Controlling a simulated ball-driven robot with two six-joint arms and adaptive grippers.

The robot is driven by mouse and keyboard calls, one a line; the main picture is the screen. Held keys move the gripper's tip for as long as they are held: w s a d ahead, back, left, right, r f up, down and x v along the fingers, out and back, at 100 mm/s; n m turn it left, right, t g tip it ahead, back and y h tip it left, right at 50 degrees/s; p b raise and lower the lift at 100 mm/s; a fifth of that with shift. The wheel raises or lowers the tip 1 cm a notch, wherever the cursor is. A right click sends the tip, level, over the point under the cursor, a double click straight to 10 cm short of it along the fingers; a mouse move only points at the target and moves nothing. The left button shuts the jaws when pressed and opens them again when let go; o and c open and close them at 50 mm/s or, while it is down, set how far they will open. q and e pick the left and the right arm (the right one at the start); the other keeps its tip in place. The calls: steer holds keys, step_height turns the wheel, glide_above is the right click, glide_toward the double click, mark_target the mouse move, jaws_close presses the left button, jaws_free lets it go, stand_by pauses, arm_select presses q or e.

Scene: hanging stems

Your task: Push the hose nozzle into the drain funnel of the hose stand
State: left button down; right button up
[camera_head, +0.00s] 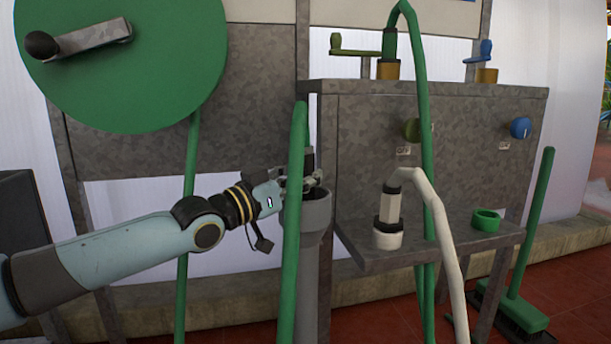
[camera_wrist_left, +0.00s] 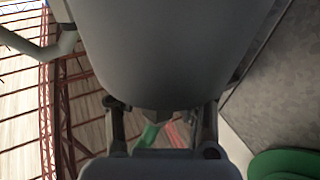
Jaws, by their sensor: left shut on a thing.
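The drain funnel (camera_head: 314,215) is a grey, round-mouthed tube standing upright left of the shelf. My left gripper (camera_head: 304,182) is at its mouth, shut on the hose nozzle. The nozzle (camera_head: 309,158) is dark grey and mostly hidden by the green hose (camera_head: 295,150), which loops over and hangs in front. In the left wrist view, the funnel's grey wall (camera_wrist_left: 165,50) fills the top. Part of the nozzle (camera_wrist_left: 160,115) shows between my fingers (camera_wrist_left: 163,122). Its lower end is hidden, so I cannot tell how deep it sits. My right gripper is not in view.
A shelf (camera_head: 365,262) right of the funnel bears a white nozzle (camera_head: 390,206) in a white holder and an empty green ring (camera_head: 486,219). A green reel (camera_head: 130,75) with a crank is at upper left. A green-handled broom (camera_head: 533,225) leans at right.

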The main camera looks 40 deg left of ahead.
arm_select(q)
steer(key=shift+f, duration=0.1)
steer(key=c, duration=0.8)
jaws_free()
steer(key=shift+c, duration=0.2)
steer(key=v, duration=1.2)
steer(key=shift+f, duration=0.1)
